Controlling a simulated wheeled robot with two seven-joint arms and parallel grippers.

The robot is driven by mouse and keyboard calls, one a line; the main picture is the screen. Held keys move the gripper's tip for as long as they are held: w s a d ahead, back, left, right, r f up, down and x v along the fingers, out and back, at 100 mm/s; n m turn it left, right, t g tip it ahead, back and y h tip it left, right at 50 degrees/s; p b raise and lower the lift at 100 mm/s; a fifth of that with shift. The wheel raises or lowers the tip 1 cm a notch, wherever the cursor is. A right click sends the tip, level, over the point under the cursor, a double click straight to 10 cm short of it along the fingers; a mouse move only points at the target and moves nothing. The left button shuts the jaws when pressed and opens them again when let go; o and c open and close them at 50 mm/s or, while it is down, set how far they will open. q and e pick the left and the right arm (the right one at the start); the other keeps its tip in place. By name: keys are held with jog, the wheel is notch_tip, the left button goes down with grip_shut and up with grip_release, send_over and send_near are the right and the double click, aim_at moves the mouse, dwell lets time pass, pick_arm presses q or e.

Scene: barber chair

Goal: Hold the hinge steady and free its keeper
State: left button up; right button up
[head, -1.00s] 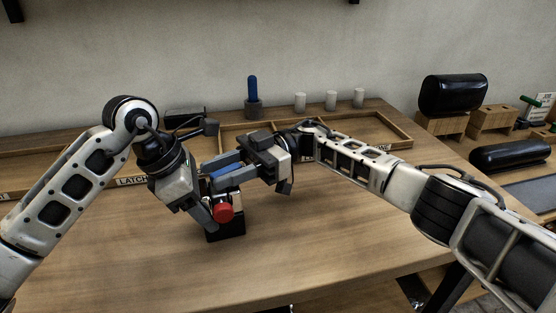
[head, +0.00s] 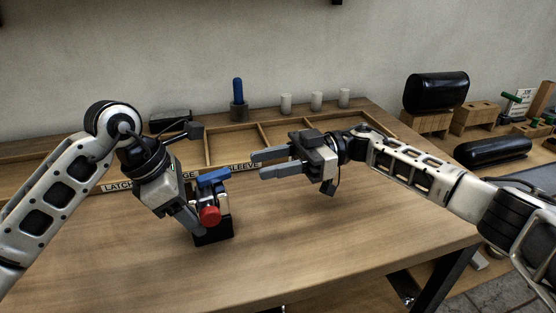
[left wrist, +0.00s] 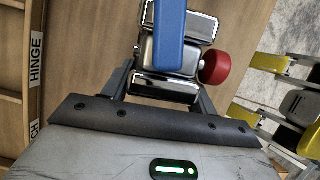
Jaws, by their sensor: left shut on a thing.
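The hinge is a shiny metal block, seen in the left wrist view (left wrist: 165,88), on a black base (head: 213,238) on the table. A blue bar (head: 213,176) lies across its top, and a red knob (head: 210,216) sticks out of its side. I cannot tell which part is the keeper. My left gripper (head: 200,208) is shut on the hinge's metal body, with a finger on either side in the left wrist view. My right gripper (head: 266,164) is open and empty, apart from the hinge and to its right, fingers pointing left toward it.
A wooden tray (head: 255,142) with labelled compartments lies behind the hinge. A blue-handled tool in a holder (head: 238,102) and white cylinders (head: 316,101) stand behind it. Black rolls (head: 436,92) and wooden blocks are at the right. The front of the table (head: 310,235) is clear.

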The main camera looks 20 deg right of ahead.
aim_at(214, 177)
jog(key=shift+d, duration=0.65)
jog(key=shift+s+a+r+g, duration=0.1)
jog(key=shift+a+g, duration=0.05)
jog(key=shift+g, duration=0.15)
jog(key=c, duration=0.7)
jog(key=s+a+r+n+g+h, duration=0.1)
jog(key=s, duration=0.1)
jog(key=s+a+n+g+h, duration=0.1)
jog(key=s, duration=0.1)
jog(key=s+a+r+n+g+h, duration=0.1)
jog(key=s+a+h, duration=0.1)
jog(key=shift+s+r, duration=0.15)
jog(key=shift+r, duration=0.15)
grip_shut()
jog(key=s+d+r+m+t+h, duration=0.2)
jog(key=s+r+t+h, duration=0.2)
jog(key=r+t+h, duration=0.5)
jog(key=shift+t+y, duration=0.3)
jog(key=shift+y, duration=0.2)
jog(key=x, duration=0.4)
jog(key=w+x, duration=0.1)
jog(key=x, duration=0.8)
jog(key=shift+w+d+r, duration=0.1)
jog(key=shift+w+d, duration=0.1)
jog(key=shift+w, duration=0.1)
jog(key=shift+w+a, duration=0.15)
jog(key=shift+w, duration=0.3)
